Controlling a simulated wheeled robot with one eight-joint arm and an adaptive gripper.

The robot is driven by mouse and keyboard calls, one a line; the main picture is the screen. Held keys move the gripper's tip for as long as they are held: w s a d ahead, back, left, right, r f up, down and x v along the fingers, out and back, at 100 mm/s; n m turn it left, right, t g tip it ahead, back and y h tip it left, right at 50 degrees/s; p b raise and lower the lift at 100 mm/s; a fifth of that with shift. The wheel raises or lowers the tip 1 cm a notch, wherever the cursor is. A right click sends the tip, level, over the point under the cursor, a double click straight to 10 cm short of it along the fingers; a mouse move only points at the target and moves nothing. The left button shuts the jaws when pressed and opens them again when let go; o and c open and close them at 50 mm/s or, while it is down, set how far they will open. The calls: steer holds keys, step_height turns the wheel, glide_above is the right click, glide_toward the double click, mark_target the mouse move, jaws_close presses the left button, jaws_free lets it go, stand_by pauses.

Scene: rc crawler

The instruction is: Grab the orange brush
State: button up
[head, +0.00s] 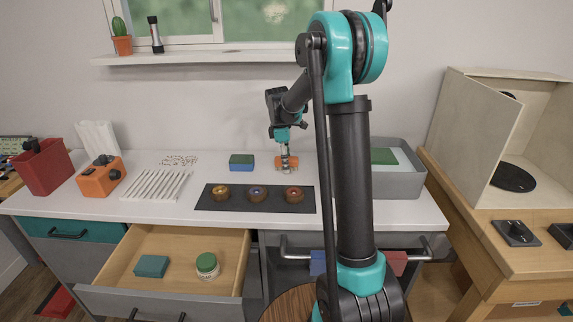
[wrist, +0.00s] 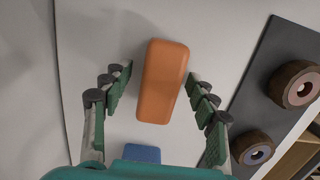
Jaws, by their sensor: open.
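The orange brush (head: 293,164) lies on the white countertop, behind the dark mat. In the wrist view it is a rounded orange block (wrist: 163,80), slightly tilted in the picture. My gripper (head: 286,158) is over it, pointing down, and partly hides it in the head view. In the wrist view my gripper (wrist: 160,92) is open, with one finger on each side of the brush. A gap shows between the brush and each finger, and nothing is held. I cannot tell exactly how far the fingertips reach down beside it.
The dark mat (head: 226,205) with three round wooden pieces lies just in front of the brush. A blue and green block (head: 241,162) sits to its left. A grey bin (head: 402,182) stands to the right, behind my arm. An open drawer (head: 165,298) juts out below the counter.

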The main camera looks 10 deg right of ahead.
steer(key=shift+f, duration=0.15)
steer(key=shift+c, duration=0.5)
steer(key=c, duration=1.2)
